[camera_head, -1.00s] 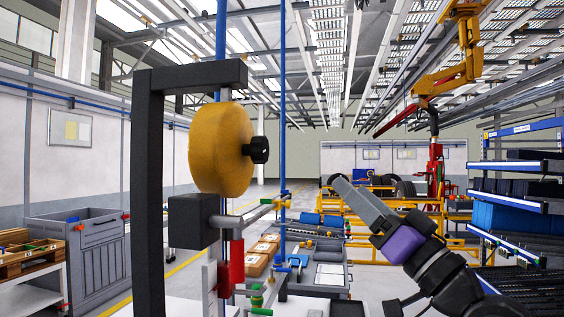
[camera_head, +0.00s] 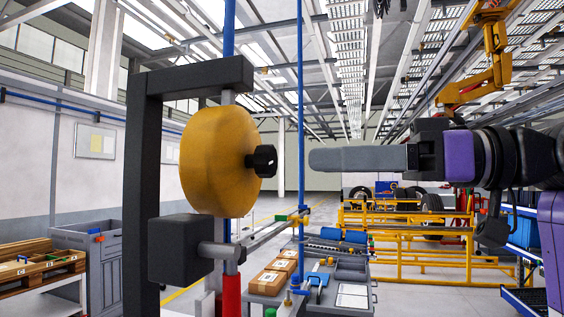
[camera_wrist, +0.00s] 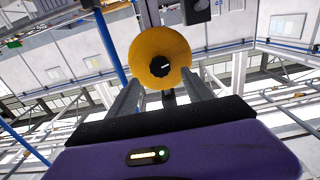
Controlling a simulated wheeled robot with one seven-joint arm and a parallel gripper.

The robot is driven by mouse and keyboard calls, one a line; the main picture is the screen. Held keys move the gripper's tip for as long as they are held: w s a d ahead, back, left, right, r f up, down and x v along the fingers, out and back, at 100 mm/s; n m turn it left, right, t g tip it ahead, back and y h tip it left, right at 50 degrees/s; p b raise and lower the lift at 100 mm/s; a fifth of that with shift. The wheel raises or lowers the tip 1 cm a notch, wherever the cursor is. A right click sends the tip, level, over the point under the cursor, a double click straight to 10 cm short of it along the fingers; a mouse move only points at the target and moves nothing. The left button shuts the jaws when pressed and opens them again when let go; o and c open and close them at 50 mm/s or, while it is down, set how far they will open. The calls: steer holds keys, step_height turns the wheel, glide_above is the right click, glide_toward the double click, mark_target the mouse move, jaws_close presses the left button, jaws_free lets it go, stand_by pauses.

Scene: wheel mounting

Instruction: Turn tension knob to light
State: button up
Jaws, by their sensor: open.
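The tension knob (camera_head: 262,161) is a small black knob on the right face of a large yellow wheel (camera_head: 212,160) in the head view. In the wrist view the knob (camera_wrist: 166,66) faces me at the middle of the yellow wheel (camera_wrist: 148,44), with a small light mark on it. My gripper (camera_head: 315,160) reaches in level from the right, its fingertips a short way right of the knob. In the wrist view my gripper (camera_wrist: 160,88) has its two fingers apart, with the knob lined up between them and nothing held. I cannot tell which setting the mark points to.
A dark upright frame (camera_head: 141,200) holds the wheel, with a dark block (camera_head: 180,250) below it. A thin blue pole (camera_head: 300,120) stands behind. Cardboard boxes (camera_head: 272,277) lie on a bench lower down. The space around my gripper looks clear.

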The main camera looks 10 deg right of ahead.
mark_target(274, 163)
steer(key=p+x, duration=0.1)
steer(key=x, duration=0.6)
steer(key=shift+w+a+p, duration=0.1)
steer(key=shift+a+p, duration=0.15)
steer(key=shift+p, duration=0.1)
steer(key=shift+c, duration=0.2)
jaws_close()
